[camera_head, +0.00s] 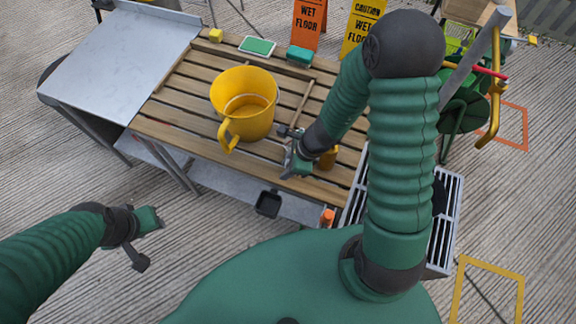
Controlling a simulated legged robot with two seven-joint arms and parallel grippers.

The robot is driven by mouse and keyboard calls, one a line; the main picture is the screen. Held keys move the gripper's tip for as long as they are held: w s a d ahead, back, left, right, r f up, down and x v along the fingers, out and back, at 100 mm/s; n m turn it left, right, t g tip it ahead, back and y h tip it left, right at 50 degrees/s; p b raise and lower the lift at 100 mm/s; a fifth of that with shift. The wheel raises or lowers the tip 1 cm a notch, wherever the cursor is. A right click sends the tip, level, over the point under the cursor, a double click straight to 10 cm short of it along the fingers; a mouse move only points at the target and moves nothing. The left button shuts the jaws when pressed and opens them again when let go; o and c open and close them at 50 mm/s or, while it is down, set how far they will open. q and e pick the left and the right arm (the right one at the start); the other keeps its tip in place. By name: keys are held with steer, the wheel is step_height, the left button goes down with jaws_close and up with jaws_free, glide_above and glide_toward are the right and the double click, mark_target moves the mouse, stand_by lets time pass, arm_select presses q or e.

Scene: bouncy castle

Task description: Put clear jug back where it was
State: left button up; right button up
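I cannot make out a clear jug. A large yellow bucket-like vessel (244,104) with a side handle stands open and upright on the slatted wooden table (190,92); a curved line shows inside it. My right gripper (291,156) is low over the table's near side, just right of the yellow vessel. Its fingers are small and partly hidden by its own wrist, so I cannot tell whether it holds anything. My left gripper (147,240) is open and empty, off the table's near left side, over the paved ground.
A small amber bottle (328,158) stands beside my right wrist. A yellow sponge (216,35), green-and-white pad (257,46) and teal block (299,56) lie along the far edge. A grey metal top (120,55) adjoins at left. Wet-floor signs (309,18) stand behind.

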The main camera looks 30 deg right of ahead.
steer(key=shift+a, duration=0.1)
steer(key=s+d+r+n+h+p, duration=0.1)
steer(key=s+r+n+h+p, duration=0.1)
steer(key=r+n, duration=0.7)
steer(key=s+d+r+n+h+p, duration=0.1)
steer(key=r+n+p, duration=0.3)
steer(key=r+n, duration=0.5)
steer(key=s+n+h, duration=0.1)
steer(key=n, duration=0.5)
steer(key=shift+s+r, duration=0.15)
steer(key=shift+s, duration=0.1)
